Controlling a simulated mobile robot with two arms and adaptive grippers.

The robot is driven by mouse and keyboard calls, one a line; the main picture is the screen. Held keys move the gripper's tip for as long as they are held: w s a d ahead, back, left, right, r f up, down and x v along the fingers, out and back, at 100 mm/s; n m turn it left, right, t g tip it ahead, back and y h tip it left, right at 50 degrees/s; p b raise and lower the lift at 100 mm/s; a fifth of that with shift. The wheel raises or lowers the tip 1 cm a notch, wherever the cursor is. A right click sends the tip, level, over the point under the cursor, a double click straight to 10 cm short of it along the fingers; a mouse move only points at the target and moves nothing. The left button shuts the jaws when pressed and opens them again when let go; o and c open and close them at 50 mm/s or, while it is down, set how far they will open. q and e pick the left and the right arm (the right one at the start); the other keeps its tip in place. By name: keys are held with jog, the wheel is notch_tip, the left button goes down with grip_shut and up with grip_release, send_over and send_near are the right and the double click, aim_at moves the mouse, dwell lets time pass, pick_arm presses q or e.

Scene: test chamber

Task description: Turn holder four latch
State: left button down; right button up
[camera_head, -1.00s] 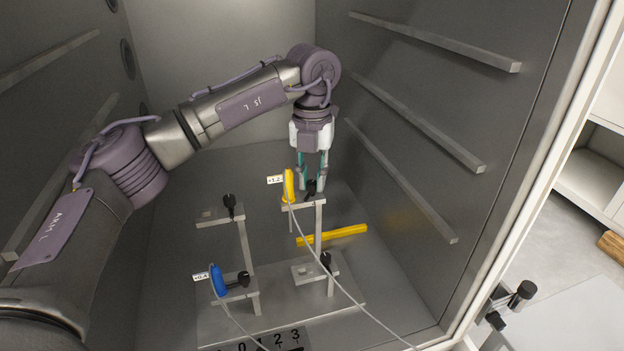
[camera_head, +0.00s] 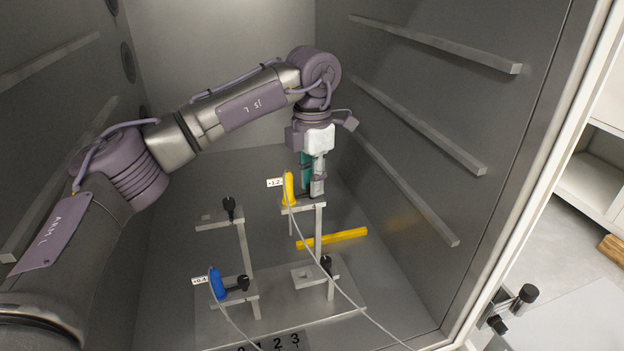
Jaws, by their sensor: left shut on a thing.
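Several grey holders stand on a plate in the chamber, each with a black latch knob. The back right holder (camera_head: 319,222) carries a yellow probe (camera_head: 289,188) with a "+1.2" tag and a cable. My left gripper (camera_head: 312,194) points down at this holder's latch, just right of the yellow probe. It is shut on the latch, which its fingers mostly hide. I cannot read a number on this holder. The back left holder (camera_head: 220,220) has an upright black latch (camera_head: 229,206). My right gripper is not in view.
A blue probe (camera_head: 217,284) sits in the front left holder (camera_head: 256,306). The front right holder (camera_head: 303,275) is empty. A yellow bar (camera_head: 333,238) lies on the floor behind. Rails (camera_head: 425,121) line the right wall. Cables cross the front.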

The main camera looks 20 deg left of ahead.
pick_arm(q)
jog(key=shift+r+m, duration=0.1)
jog(key=shift+m, duration=0.2)
jog(key=c, duration=1.3)
grip_release()
notch_tip(320, 180, up, 12)
